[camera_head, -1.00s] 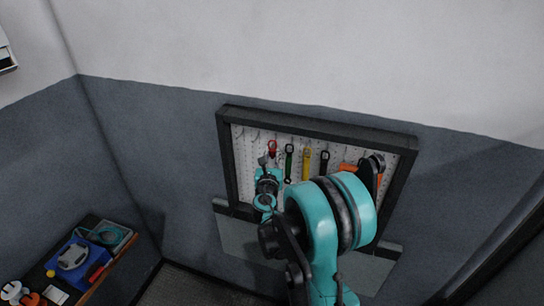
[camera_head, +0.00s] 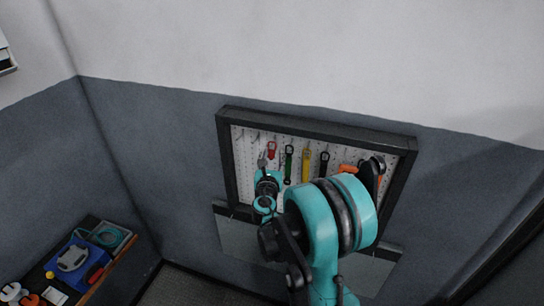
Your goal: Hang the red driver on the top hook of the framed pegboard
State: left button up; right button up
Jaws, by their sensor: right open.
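The framed pegboard (camera_head: 229,160) hangs on the wall, with a dark frame and a white perforated face. The red driver (camera_head: 271,149) is at the upper left of the board, level with the tops of the other tools. Whether its loop is over a hook is too small to tell. My right gripper (camera_head: 263,162) is open, just below and left of the red driver; I see no clear grip on it. My right arm hides the lower middle and right of the board. My left gripper is not in view.
A green tool (camera_head: 288,163), a yellow tool (camera_head: 306,163) and a black tool (camera_head: 323,164) hang to the right. An orange tool (camera_head: 347,168) is partly hidden by my arm. A bench at lower left holds a blue case (camera_head: 72,258) and a red item (camera_head: 95,274).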

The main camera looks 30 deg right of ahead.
jog(key=v, duration=1.1)
jog(key=shift+s+a, duration=0.2)
jog(key=shift+s, duration=0.15)
jog(key=s+a+f+m+g+y+b, duration=0.15)
jog(key=s+f+m+b, duration=0.25)
jog(key=f+m+b, duration=0.5)
jog(key=s+a+f+m+g+y+b, duration=0.1)
jog(key=s+f+m+g+y+b, duration=0.2)
jog(key=f+m+b, duration=0.6)
jog(key=s+a+f+m+g+y+b, duration=0.1)
jog(key=s+a+f+m+y+b, duration=0.2)
jog(key=f, duration=0.6)
jog(key=s+a+f+m+g+y+b, duration=0.2)
jog(key=s+a+f+m+y+b, duration=0.1)
jog(key=s+a+f+m+b, duration=0.4)
jog(key=s+a+f+b, duration=0.2)
jog(key=a+b, duration=0.1)
jog(key=shift+s+f+m, duration=0.15)
jog(key=shift+s+m, duration=0.15)
jog(key=shift+m, duration=0.1)
jog(key=shift+a, duration=0.1)
